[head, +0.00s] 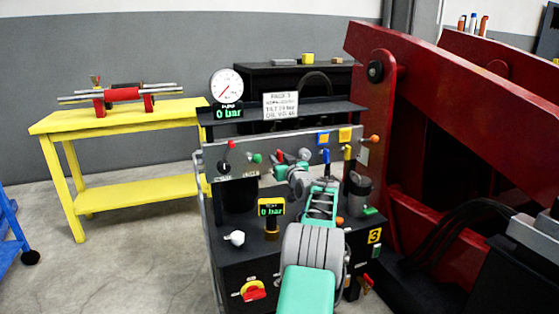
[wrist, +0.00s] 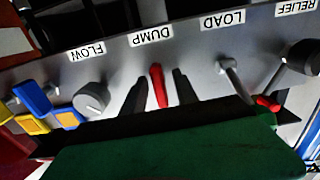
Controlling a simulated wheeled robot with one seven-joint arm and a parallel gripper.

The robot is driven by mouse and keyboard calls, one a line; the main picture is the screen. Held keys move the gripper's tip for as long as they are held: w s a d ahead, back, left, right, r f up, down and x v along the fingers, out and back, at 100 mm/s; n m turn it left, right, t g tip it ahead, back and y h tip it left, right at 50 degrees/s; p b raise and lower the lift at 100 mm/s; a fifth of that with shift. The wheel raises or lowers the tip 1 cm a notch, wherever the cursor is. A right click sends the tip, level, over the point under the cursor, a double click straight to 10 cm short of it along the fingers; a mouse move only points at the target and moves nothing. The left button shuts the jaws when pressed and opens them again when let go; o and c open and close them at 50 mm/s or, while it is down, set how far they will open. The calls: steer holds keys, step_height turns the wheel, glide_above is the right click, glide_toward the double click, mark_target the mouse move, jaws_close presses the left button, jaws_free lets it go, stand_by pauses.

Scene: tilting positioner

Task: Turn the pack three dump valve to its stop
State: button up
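The dump valve's red lever (wrist: 158,88) stands out from a grey panel (wrist: 200,72), near the DUMP label (wrist: 151,36) in the wrist view. My gripper (wrist: 157,76) has one dark finger on each side of the lever. A gap shows between each finger and the lever, so it is open around it. In the head view my gripper (head: 283,159) is at the front panel of the pack, and my arm hides part of that panel. A sign reading PACK 3 (head: 281,105) stands above the panel.
A grey FLOW knob (wrist: 91,98) and blue and yellow parts (wrist: 33,96) are left of the lever in the wrist view. A LOAD lever (wrist: 230,75) and RELIEF knob (wrist: 303,57) are right. Displays read 0 bar (head: 228,113). A red steel frame (head: 450,90) stands right.

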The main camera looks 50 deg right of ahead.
steer(key=p+v, duration=0.1)
steer(key=v, duration=0.6)
steer(key=shift+s+a+p, duration=0.2)
steer(key=shift+s+p, duration=0.15)
